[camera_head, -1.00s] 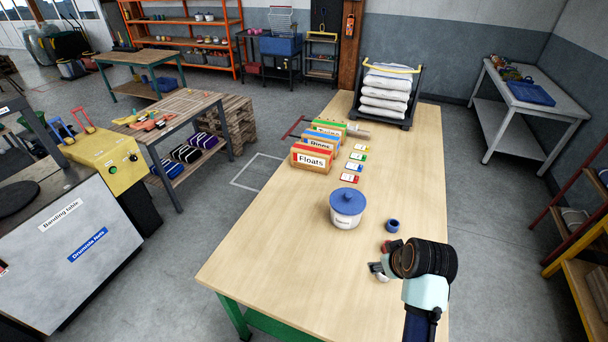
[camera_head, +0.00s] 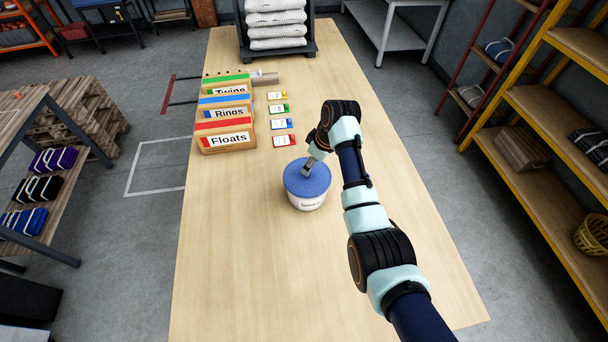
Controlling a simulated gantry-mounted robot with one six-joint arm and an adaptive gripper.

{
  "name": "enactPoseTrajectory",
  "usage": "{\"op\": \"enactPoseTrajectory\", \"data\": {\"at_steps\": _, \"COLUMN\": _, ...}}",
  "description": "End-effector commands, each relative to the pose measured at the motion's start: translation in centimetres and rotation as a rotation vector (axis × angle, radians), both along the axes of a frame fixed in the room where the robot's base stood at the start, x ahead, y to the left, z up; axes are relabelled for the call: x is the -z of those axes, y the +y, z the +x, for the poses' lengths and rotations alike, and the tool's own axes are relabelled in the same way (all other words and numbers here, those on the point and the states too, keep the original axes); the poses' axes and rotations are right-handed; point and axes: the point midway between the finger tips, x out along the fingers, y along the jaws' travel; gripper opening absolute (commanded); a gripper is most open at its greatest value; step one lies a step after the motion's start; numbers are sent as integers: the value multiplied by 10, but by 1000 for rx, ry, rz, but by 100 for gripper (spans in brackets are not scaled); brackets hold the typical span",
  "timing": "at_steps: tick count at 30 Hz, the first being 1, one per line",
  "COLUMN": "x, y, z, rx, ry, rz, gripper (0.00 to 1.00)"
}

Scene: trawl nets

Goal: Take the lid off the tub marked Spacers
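The white tub (camera_head: 307,203) stands upright on the wooden table, with a label on its front too small to read surely. Its round blue lid (camera_head: 300,186) sits on top of it. My gripper (camera_head: 308,169) is at the middle of the lid, reaching in from the upper right. The lid's knob is hidden at the gripper's fingertips. I cannot tell whether the fingers are open or closed around it.
Boxes marked Floats (camera_head: 228,139), Rings (camera_head: 226,114) and Twine stand at the left of the table (camera_head: 240,250), beside several small coloured cards (camera_head: 284,141). A rack of white sacks (camera_head: 275,28) is at the back. The table's front left is clear.

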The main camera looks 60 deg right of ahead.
Motion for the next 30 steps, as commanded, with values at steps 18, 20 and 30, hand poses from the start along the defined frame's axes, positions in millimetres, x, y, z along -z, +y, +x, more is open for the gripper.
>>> {"op": "enactPoseTrajectory", "data": {"at_steps": 18, "x": 49, "y": 2, "z": 17, "rx": 1, "ry": -1, "rz": -2, "gripper": 63}}
{"op": "enactPoseTrajectory", "data": {"at_steps": 20, "x": 49, "y": 2, "z": 17, "rx": 1, "ry": -1, "rz": -2, "gripper": 53}}
{"op": "enactPoseTrajectory", "data": {"at_steps": 30, "x": 48, "y": 2, "z": 17, "rx": 1, "ry": -1, "rz": -2, "gripper": 9}}
